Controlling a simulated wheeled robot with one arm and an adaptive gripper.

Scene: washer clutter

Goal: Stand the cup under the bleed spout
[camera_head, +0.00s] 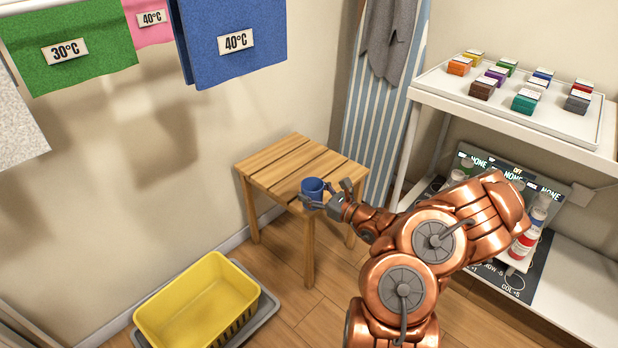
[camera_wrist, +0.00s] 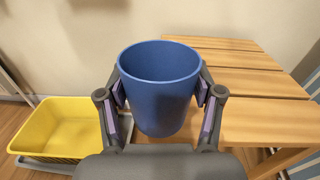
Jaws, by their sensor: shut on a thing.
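The blue cup (camera_head: 312,188) is held upright in my gripper (camera_head: 325,197). In the wrist view the cup (camera_wrist: 160,88) sits between the two fingers of my gripper (camera_wrist: 162,98), with a pad against each side. Its mouth faces up; its floor is too dark to make out. The cup is at the front edge of a slatted wooden stool (camera_head: 290,158). I cannot tell whether its base touches the stool. No bleed spout is visible in either view.
A yellow basket (camera_head: 185,312) stands on a grey tray on the floor at left. A white shelf (camera_head: 440,105) with a tray of coloured blocks is at right, bottles below it. A striped ironing board (camera_head: 368,125) leans behind the stool. Towels with temperature tags hang at upper left.

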